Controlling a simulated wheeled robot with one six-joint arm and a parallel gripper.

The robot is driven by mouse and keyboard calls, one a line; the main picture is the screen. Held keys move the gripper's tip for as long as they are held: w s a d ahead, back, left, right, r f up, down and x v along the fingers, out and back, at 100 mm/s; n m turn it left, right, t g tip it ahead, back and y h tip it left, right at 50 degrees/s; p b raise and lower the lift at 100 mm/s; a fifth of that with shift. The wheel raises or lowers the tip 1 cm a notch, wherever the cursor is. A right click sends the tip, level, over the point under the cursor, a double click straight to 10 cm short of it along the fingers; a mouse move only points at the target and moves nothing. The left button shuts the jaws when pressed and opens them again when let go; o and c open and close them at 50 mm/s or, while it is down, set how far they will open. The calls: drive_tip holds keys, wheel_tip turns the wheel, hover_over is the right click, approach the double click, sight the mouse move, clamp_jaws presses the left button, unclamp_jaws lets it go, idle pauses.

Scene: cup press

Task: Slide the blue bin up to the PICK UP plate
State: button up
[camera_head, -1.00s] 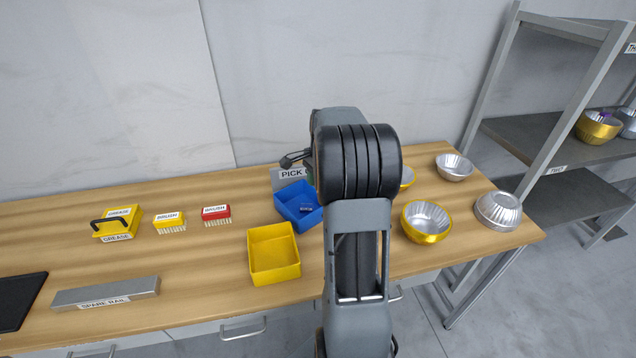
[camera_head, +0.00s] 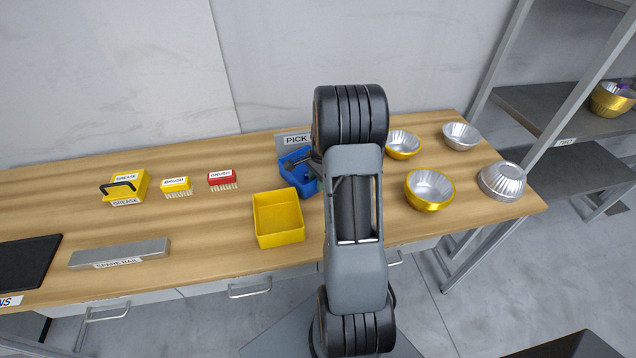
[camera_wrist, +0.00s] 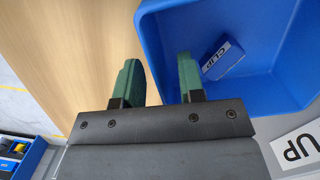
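The blue bin (camera_head: 291,177) stands on the table just in front of the PICK UP plate (camera_head: 294,139), partly hidden by my arm. In the wrist view the bin (camera_wrist: 255,25) fills the upper right, and the plate (camera_wrist: 302,148) shows at the lower right edge. A blue block marked CLIP (camera_wrist: 222,58) lies inside the bin. My gripper (camera_wrist: 160,82) has its two green fingers apart, one outside the bin and one inside, with the bin's wall between them. There seems to be room around the wall; firm contact is not visible.
A yellow bin (camera_head: 278,222) stands close in front of the blue bin. Several metal and gold bowls, one a gold bowl (camera_head: 429,190), stand to the right.

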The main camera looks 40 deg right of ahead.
drive_tip(key=shift+a+f, duration=0.1)
drive_tip(key=shift+f, duration=0.7)
clamp_jaws()
